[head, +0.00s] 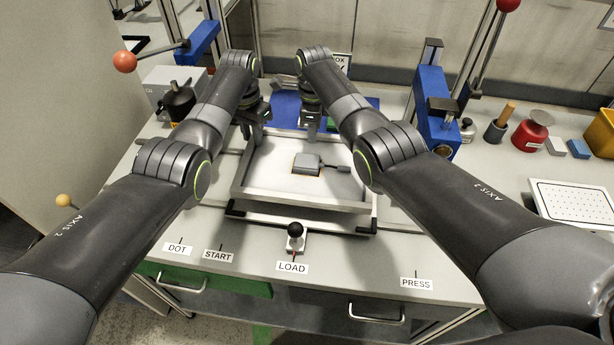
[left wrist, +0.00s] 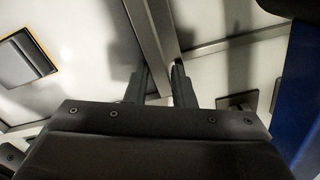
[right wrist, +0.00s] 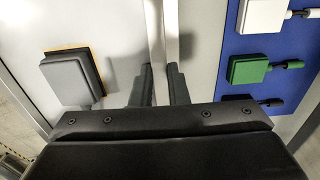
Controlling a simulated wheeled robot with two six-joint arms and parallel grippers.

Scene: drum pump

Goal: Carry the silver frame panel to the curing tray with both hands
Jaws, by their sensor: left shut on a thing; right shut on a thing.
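The silver frame panel (head: 298,200) lies flat in the middle of the bench, in the head view. My left gripper (head: 251,145) is at its far left corner, shut on a rail; the left wrist view shows the rail (left wrist: 150,35) between the fingers (left wrist: 162,72). My right gripper (head: 309,136) is shut on the far rail, further right; this rail (right wrist: 162,30) runs between the fingers (right wrist: 161,72) in the right wrist view. A white perforated tray (head: 575,203), possibly the curing tray, lies at the right of the bench.
A grey pad with a handle (head: 306,163) sits inside the frame's outline. Behind is a blue mat (right wrist: 235,75) with a green pad (right wrist: 248,69). A blue press (head: 436,110) stands between frame and tray. A black-knobbed lever (head: 295,230) is in front.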

